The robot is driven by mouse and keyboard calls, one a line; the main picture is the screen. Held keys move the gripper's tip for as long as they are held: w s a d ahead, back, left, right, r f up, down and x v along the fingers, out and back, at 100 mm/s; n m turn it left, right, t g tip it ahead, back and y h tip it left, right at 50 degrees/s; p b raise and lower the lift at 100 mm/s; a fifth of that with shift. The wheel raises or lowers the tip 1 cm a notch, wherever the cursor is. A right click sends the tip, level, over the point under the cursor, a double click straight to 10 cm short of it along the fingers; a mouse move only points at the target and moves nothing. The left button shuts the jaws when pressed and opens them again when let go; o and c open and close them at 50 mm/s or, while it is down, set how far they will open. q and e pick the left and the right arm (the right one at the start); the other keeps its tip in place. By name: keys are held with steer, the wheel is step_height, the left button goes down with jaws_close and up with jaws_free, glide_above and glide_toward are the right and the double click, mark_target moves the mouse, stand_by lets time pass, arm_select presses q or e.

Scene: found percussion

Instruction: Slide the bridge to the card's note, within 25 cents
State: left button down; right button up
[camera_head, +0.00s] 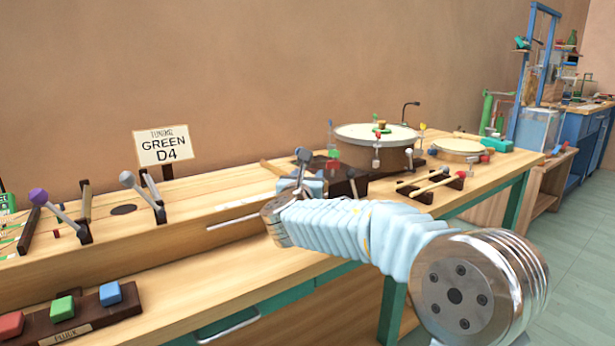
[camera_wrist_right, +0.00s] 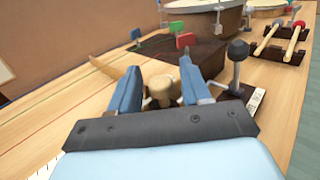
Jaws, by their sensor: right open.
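The card (camera_head: 165,146) stands upright on a dark post at the back left and reads "GREEN D4" under a smaller line. My right gripper (camera_head: 308,186) is over the long wooden string box. In the right wrist view its two blue fingers (camera_wrist_right: 158,85) are apart, one on each side of a round pale wooden knob (camera_wrist_right: 161,88). This knob looks like the bridge's handle; I cannot tell whether either finger touches it. A pale wooden bar (camera_wrist_right: 107,71) slants out beyond the left finger. Thin red and green lines run along the box top. My left gripper is not in view.
A grey-knobbed lever (camera_wrist_right: 238,68) stands close right of my right gripper. A dark block with coloured tabs (camera_wrist_right: 178,50) lies beyond. Red, green and blue keys (camera_head: 62,308) sit front left. A drum (camera_head: 375,147) and mallets (camera_head: 437,186) are to the right.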

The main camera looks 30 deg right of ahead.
steer(key=shift+w, duration=0.1)
jaws_close()
stand_by(0.3)
steer(key=a, duration=0.6)
steer(key=shift+s+r, duration=0.15)
steer(key=shift+s, duration=0.1)
jaws_free()
